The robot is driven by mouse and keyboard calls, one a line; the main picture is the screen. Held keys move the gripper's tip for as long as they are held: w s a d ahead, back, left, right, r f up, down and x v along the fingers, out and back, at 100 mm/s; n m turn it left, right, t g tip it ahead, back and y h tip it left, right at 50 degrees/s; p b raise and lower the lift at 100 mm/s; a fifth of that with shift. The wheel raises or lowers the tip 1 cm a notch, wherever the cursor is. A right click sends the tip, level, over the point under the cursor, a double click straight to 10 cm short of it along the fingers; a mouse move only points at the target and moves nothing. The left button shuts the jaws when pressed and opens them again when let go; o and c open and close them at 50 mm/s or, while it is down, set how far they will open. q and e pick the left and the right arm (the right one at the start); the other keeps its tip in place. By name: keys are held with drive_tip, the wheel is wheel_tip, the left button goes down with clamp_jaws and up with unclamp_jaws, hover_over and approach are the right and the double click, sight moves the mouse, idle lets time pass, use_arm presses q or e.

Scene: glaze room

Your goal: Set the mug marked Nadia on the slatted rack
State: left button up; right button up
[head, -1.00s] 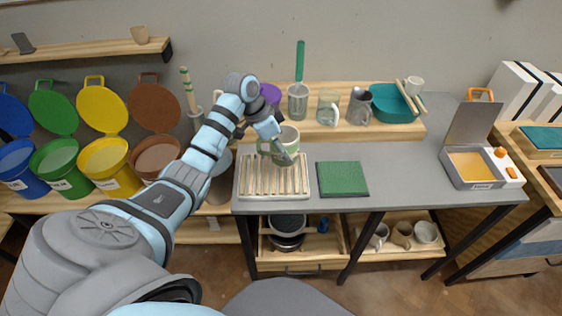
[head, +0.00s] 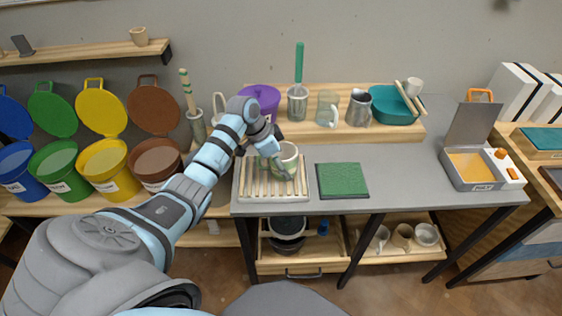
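A pale mug with a green lower part (head: 289,155) is at the back right of the slatted rack (head: 247,187). No name can be read on it from here. My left gripper (head: 279,166) reaches in from the left, with its fingers closed against the mug's near side. The mug is upright, at or just above the slats; I cannot tell if it touches them. The gripper hides part of the mug. My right gripper is not in view.
A green mat (head: 342,179) lies right of the rack. A raised shelf behind holds a purple pot (head: 262,98), a glass jug (head: 327,108), a metal pitcher (head: 359,107) and a teal basin (head: 393,105). A hinged box (head: 470,168) stands at right. The grey counter (head: 402,170) between is clear.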

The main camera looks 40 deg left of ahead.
use_arm(q)
drive_tip(key=shift+r, duration=0.1)
drive_tip(key=p+v, duration=0.2)
drive_tip(key=v, duration=1)
